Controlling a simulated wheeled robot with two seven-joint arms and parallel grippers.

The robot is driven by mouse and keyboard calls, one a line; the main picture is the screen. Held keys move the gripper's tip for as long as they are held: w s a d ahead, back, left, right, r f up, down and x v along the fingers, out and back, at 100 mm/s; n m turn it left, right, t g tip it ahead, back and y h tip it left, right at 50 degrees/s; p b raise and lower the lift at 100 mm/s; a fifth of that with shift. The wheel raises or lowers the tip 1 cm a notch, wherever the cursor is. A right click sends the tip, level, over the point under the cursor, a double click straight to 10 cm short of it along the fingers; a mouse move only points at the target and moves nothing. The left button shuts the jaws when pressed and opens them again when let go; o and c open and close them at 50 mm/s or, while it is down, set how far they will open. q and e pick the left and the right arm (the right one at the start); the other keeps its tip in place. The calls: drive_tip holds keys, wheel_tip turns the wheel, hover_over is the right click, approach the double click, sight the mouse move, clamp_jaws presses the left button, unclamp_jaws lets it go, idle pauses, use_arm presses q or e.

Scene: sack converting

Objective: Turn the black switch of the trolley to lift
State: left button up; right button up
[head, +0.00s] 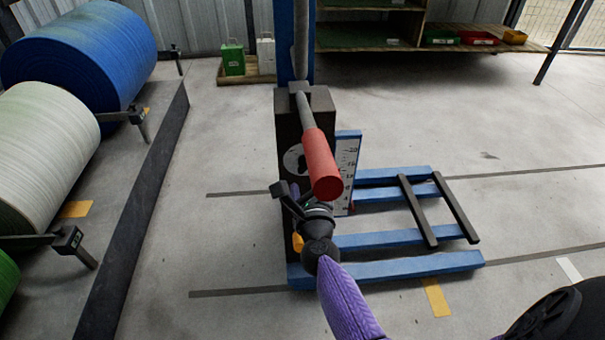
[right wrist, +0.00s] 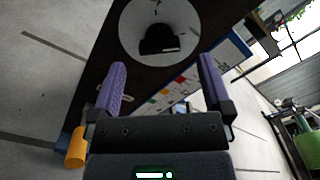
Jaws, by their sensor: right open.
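The trolley has a dark upright box (head: 287,105) with a blue mast, a red handle (head: 320,165) and a blue base frame (head: 400,268). A white round dial (head: 292,158) is on the box face, partly hidden by the handle. In the right wrist view, the black switch (right wrist: 160,40) sits on this white dial, beyond my fingertips. My right gripper (head: 291,194) is open in front of the box, just below the dial. In the right wrist view its two purple fingers (right wrist: 162,66) are spread and nothing is between them. My left gripper is not in view.
A white scale plate (head: 346,165) stands on the box's right side. An orange part (right wrist: 76,147) is at lower left in the right wrist view. Blue and white rolls (head: 40,145) lie on the left behind a dark kerb. The floor around the trolley is mostly clear.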

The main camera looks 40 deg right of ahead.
sight(306, 169)
drive_tip(key=x, duration=0.3)
drive_tip(key=shift+w+b, duration=0.15)
drive_tip(key=shift+b, duration=0.15)
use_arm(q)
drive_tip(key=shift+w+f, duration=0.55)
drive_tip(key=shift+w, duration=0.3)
use_arm(e)
drive_tip(key=c, duration=1.3)
drive_tip(key=n+p, duration=0.5)
drive_tip(key=n, duration=0.9)
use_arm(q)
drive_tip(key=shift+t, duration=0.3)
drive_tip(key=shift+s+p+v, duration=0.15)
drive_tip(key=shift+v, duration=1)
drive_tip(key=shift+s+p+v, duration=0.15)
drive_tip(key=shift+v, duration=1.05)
use_arm(e)
drive_tip(key=shift+f+n, duration=0.1)
drive_tip(key=shift+n, duration=1.9)
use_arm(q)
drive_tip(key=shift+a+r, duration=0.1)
